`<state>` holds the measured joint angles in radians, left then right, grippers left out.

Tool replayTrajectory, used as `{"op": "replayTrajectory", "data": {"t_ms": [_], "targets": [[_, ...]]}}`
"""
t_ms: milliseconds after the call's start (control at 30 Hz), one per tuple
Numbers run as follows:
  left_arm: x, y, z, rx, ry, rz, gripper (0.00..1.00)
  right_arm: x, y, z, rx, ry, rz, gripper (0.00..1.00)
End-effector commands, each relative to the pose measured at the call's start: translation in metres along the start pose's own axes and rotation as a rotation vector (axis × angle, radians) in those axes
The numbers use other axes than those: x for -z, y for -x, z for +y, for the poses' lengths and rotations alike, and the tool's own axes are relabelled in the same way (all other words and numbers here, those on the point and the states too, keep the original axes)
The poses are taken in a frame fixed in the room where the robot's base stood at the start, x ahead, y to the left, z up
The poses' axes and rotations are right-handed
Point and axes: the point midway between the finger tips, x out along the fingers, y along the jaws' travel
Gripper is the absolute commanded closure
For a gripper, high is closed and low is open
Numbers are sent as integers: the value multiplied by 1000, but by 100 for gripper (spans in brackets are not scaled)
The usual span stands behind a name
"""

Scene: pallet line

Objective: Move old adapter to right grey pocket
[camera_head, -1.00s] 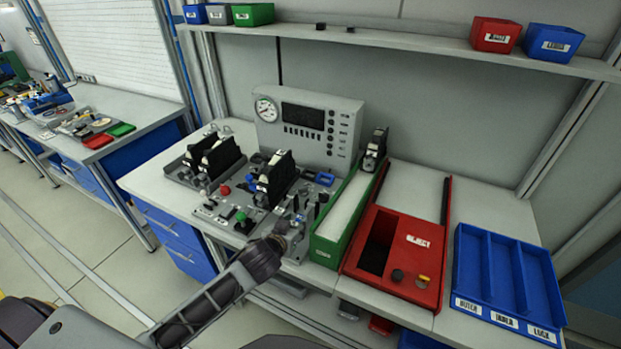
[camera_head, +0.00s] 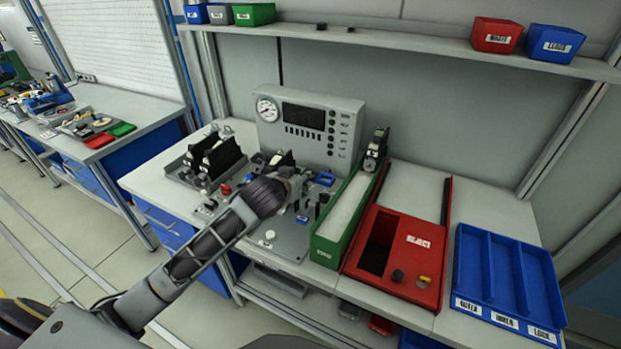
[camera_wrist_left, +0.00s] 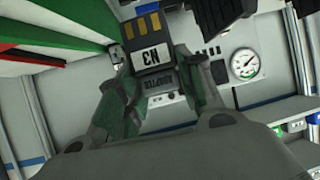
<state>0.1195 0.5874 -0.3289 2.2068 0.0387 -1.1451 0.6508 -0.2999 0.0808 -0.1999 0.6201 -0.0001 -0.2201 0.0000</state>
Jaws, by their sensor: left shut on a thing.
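My left gripper (camera_wrist_left: 157,84) is shut on a grey block (camera_wrist_left: 151,55) with dark and yellowish parts in the left wrist view. The block's labels look like "CN" and, upside down, "ADAPTER". In the head view the left gripper (camera_head: 292,180) is over the middle of the test fixture, and my wrist hides its fingers and the held adapter. A grey tray (camera_head: 176,174) with black modules (camera_head: 224,158) in it stands at the bench's left. I cannot tell which part is the right grey pocket. My right gripper is not in view.
A grey gauge panel (camera_head: 312,125) stands behind the fixture plate (camera_head: 285,240). To the right are a green bin (camera_head: 328,250), a red reject box (camera_head: 405,275) and an empty blue three-slot tray (camera_head: 505,265). A shelf (camera_head: 400,43) with small bins runs above.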

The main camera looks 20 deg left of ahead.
Motion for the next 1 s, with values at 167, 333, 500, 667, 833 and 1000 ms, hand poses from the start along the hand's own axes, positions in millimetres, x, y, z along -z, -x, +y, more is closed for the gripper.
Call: {"op": "replayTrajectory", "data": {"t_ms": [167, 333, 500, 667, 833, 1000], "targets": [[28, 0, -5, 4, 0, 4, 92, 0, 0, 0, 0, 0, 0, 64], [52, -2, -11, 9, 1, 3, 92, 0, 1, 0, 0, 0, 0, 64], [76, -2, -18, 15, 2, 3, 92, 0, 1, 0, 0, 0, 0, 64], [98, -4, -26, 22, 5, 2, 92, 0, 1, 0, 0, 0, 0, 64], [122, -7, -37, 31, 8, 1, 92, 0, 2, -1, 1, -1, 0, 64], [145, -11, -48, 41, 15, 0, 92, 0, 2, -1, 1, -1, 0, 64]]}}
